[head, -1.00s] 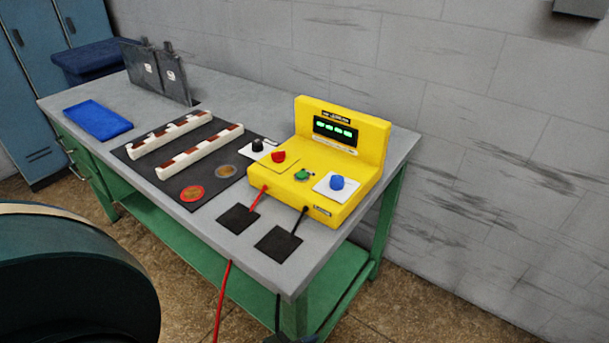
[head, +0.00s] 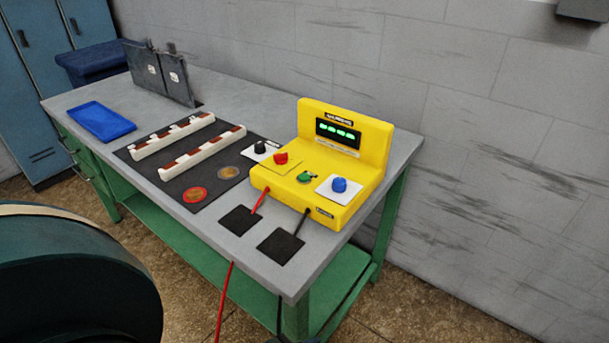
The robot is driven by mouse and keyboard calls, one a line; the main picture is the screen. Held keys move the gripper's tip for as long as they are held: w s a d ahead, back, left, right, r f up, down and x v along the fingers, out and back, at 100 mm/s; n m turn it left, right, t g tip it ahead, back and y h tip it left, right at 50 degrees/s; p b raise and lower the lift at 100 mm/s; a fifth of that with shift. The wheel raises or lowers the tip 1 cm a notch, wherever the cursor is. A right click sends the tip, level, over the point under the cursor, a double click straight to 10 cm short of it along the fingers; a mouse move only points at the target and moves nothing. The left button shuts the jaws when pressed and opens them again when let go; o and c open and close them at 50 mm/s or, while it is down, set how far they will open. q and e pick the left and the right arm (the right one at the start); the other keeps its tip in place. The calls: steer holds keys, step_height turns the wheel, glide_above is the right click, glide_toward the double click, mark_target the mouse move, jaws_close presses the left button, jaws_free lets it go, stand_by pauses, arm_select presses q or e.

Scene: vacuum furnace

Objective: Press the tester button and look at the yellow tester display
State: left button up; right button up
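The yellow tester (head: 330,205) stands at the right end of the grey workbench. Its upright back panel carries a dark display (head: 338,133) lit with green characters, too small to read. On its sloped front are a red knob or button (head: 281,158), a green one (head: 305,177) and a blue one on a white plate (head: 339,185). A black knob (head: 260,147) on a white plate sits beside it at the left. A red and a black lead run from its front. Neither of my grippers is in view.
The workbench (head: 220,98) also holds a black mat (head: 228,186) with two white-and-brown racks and two round discs, a blue tray (head: 100,121), and dark upright plates (head: 160,75). Two black pads (head: 281,246) lie at the front edge. A large dark rounded body (head: 75,275) blocks the lower left.

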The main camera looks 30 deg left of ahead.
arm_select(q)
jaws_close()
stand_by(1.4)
